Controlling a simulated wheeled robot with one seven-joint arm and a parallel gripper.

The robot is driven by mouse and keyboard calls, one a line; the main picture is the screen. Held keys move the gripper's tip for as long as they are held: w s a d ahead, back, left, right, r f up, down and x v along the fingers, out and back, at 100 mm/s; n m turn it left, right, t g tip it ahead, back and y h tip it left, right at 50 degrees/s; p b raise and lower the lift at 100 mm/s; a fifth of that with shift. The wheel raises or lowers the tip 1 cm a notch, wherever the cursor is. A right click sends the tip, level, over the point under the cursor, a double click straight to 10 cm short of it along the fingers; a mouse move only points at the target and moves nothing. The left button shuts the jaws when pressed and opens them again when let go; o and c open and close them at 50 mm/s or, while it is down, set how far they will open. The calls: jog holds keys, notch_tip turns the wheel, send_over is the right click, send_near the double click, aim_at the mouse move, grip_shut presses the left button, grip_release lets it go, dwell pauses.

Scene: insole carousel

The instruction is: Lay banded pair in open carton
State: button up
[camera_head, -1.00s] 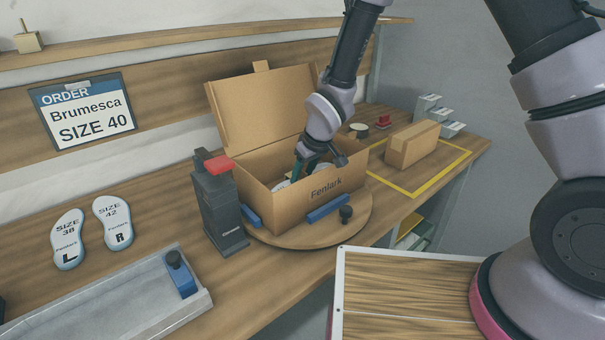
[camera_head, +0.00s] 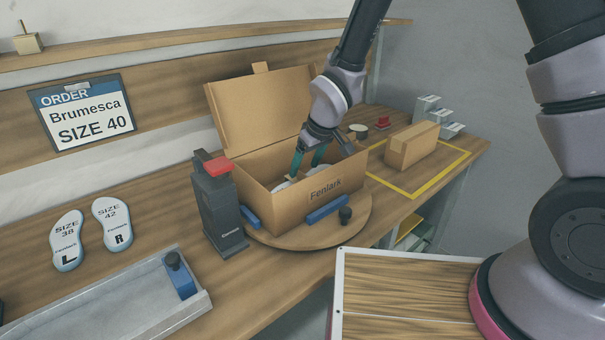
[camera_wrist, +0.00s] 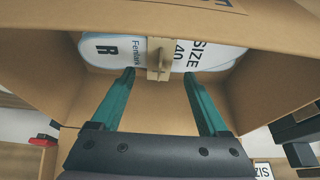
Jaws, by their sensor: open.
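The open carton (camera_head: 283,205), marked Fenlark, stands on the round turntable (camera_head: 300,233) with its lid (camera_head: 262,110) raised at the back. The banded pair (camera_wrist: 205,54) lies inside the carton in the wrist view. It is white, reads R and SIZE 40, and has a tan band (camera_wrist: 159,58) with a raised tab around its middle. Only a small white part of it shows over the carton wall in the head view. My gripper (camera_head: 307,178) is open and reaches into the carton's top. In the wrist view its teal fingers (camera_wrist: 158,76) are apart, with the band between and beyond their tips.
Blue clamps (camera_head: 327,209) and a black knob sit on the turntable. A dark post with a red top (camera_head: 217,164) stands close to its left. A closed box (camera_head: 413,146) lies in a yellow outline on the right. Loose insoles (camera_head: 68,240) and a tray (camera_head: 120,300) are left.

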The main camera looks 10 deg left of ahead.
jog(key=v, duration=0.7)
jog(key=shift+r, duration=0.35)
jog(key=w+d+r+m+t, duration=0.1)
jog(key=w+d+r+m, duration=0.25)
jog(key=d+r, duration=0.7)
jog(key=s+d+r+m+t, duration=0.1)
jog(key=s+d+r+m, duration=0.4)
jog(key=d, duration=0.5)
jog(key=s+d+r+m+t+h, duration=0.1)
jog(key=s+d+r+m+t, duration=0.1)
jog(key=s+d+r+m, duration=0.3)
jog(key=s+d+r, duration=0.4)
jog(key=d+r, duration=0.1)
jog(key=d, duration=0.1)
jog(key=shift+d, duration=0.15)
